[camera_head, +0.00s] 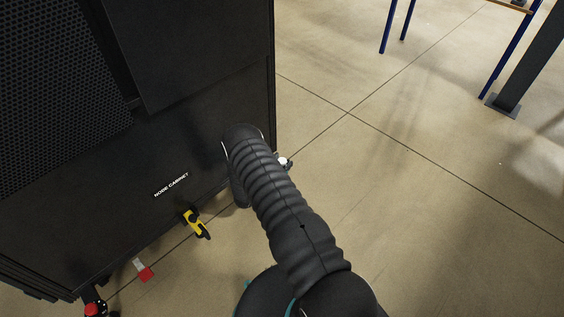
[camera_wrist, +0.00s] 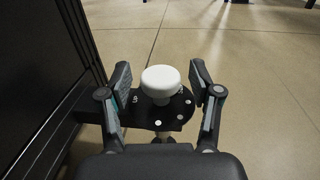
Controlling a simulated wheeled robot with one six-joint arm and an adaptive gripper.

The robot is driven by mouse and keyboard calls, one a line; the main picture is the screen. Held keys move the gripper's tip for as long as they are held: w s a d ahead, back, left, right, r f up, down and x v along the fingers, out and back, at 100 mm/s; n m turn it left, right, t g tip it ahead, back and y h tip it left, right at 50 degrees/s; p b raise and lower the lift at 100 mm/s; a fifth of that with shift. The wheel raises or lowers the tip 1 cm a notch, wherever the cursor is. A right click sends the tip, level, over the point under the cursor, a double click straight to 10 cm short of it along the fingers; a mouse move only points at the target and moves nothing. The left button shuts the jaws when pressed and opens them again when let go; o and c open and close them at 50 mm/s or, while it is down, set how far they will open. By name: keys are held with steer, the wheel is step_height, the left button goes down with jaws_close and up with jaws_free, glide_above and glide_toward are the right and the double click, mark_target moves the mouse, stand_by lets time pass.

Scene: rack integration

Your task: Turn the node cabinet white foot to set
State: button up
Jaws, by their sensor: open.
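The node cabinet (camera_head: 130,195) is a tall black cabinet at the left in the head view, with a "NODE CABINET" label; its side also shows at the left of the wrist view (camera_wrist: 40,80). The white foot (camera_wrist: 161,81) is a round white knob on a black bracket (camera_wrist: 150,117) at the cabinet's lower corner. A small white part of it shows beside my arm in the head view (camera_head: 284,162). My gripper (camera_wrist: 160,82) is open, with one finger on each side of the white foot and a visible gap on both sides. In the head view my arm hides the gripper.
A yellow-and-black part (camera_head: 196,222), a red-and-white tag (camera_head: 143,271) and a red knob (camera_head: 92,309) sit along the cabinet's bottom edge. Blue table legs (camera_head: 388,27) and a dark post (camera_head: 520,70) stand at the back right. The floor between is clear.

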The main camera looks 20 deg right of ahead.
steer(key=v, duration=1.2)
